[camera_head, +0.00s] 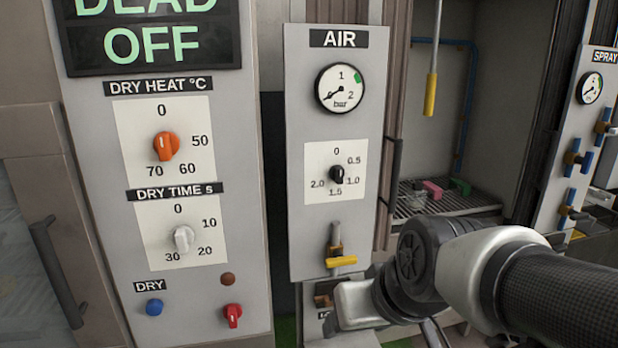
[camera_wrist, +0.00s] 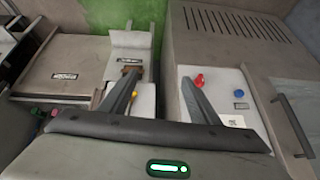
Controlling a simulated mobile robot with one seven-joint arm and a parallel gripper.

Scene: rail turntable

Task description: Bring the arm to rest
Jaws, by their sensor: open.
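My arm reaches in from the right in the head view, with its wrist in front of the lower end of the AIR panel (camera_head: 305,235). The fingers are not clearly visible there. In the wrist view my gripper (camera_wrist: 157,85) has its two dark fingers spread wide apart, with nothing between them. A red knob (camera_wrist: 198,81) and a blue button (camera_wrist: 239,93) lie beyond the right finger. A yellow handle (camera_wrist: 133,94) shows beside the left finger.
The DRY panel (camera_head: 150,270) stands left, with an orange knob (camera_head: 166,146) and white knob (camera_head: 183,239). A yellow valve lever (camera_head: 341,261) sits close to my wrist. A booth (camera_head: 480,205) with a grated floor opens behind, and a SPRAY panel (camera_head: 570,130) stands right.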

